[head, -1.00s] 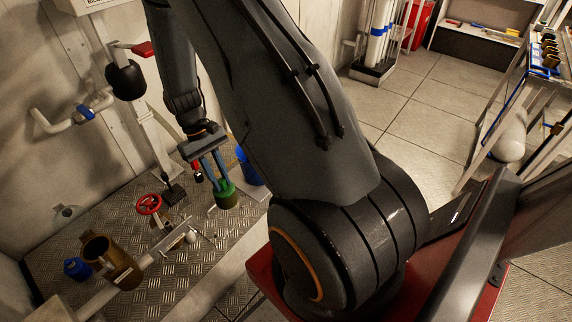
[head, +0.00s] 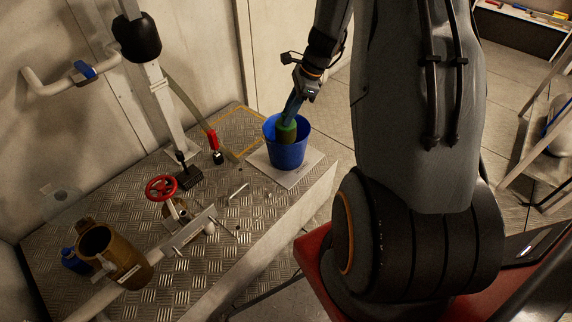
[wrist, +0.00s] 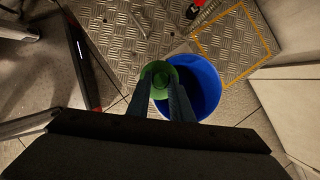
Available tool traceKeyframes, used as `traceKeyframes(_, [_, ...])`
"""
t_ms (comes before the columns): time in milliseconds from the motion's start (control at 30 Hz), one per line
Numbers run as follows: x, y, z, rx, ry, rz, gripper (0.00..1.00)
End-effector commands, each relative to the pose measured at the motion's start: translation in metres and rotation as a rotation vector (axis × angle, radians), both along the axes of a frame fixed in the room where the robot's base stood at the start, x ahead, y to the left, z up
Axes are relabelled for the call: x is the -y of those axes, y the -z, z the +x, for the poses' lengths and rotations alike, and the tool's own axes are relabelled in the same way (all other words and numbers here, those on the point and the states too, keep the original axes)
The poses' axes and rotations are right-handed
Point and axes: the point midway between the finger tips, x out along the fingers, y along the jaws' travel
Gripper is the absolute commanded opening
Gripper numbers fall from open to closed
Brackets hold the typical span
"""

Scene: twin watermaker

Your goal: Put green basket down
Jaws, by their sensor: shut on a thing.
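The green basket (head: 286,133) is a small green cup-like piece with an olive lower part. My gripper (head: 291,108) is shut on it from above, its blue-grey fingers angled down. In the head view the basket overlaps the mouth of a blue bucket (head: 288,157). In the wrist view the fingers (wrist: 162,92) meet the green basket (wrist: 158,70), which overlaps the left side of the blue bucket (wrist: 207,85). I cannot tell whether the basket is inside the bucket or just above its rim. Its underside is hidden.
The bucket stands on a pale square plate (head: 262,162) at the metal platform's right edge. A yellow outlined square (head: 240,113) lies behind it, with a red-topped item (head: 214,143) to the left. A red valve wheel (head: 161,188) and brown jug (head: 115,255) stand further left.

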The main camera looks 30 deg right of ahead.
Motion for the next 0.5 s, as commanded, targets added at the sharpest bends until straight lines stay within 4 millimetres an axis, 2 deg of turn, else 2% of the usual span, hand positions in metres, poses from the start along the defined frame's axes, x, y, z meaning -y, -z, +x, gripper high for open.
traceKeyframes(33, [0.013, 0.008, 0.008, 0.003, 0.138, -0.001, 0.0])
traceKeyframes(133, [0.028, 0.016, 0.021, 0.003, 0.39, -0.001, 0.0])
traceKeyframes(400, [0.035, 0.063, 0.051, 0.0, 0.963, -0.002, 0.0])
traceKeyframes(500, [0.038, 0.073, 0.057, 0.001, 1.125, -0.002, 0.0])
